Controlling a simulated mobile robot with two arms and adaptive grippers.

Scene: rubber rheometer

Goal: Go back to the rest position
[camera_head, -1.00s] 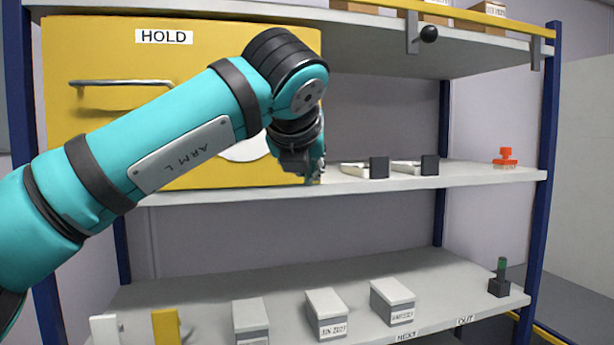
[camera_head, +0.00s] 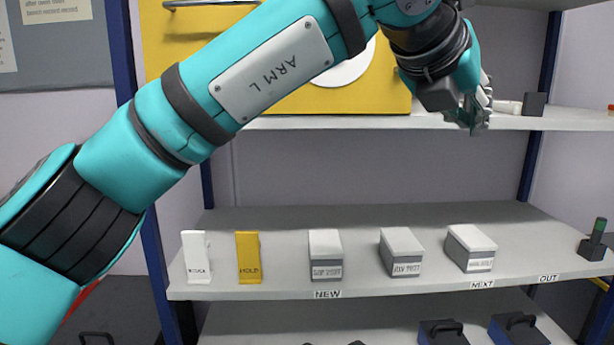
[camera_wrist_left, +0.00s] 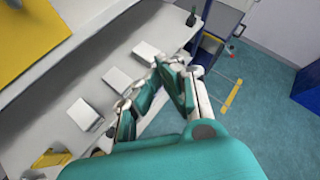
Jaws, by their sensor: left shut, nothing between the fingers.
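My left arm is teal with an "ARM L" plate and crosses the head view from lower left to upper right. Its left gripper (camera_head: 470,112) is at the front of the middle shelf (camera_head: 350,122), fingers pointing down. In the left wrist view, the left gripper (camera_wrist_left: 158,72) has its fingertips together with nothing between them, above the lower shelf's boxes. My right gripper is in neither view.
The lower shelf (camera_head: 400,288) holds a white card (camera_head: 196,258), a yellow card (camera_head: 248,258), several grey boxes (camera_head: 325,254) and a black holder (camera_head: 592,249). Black-handled items (camera_head: 518,330) sit below.

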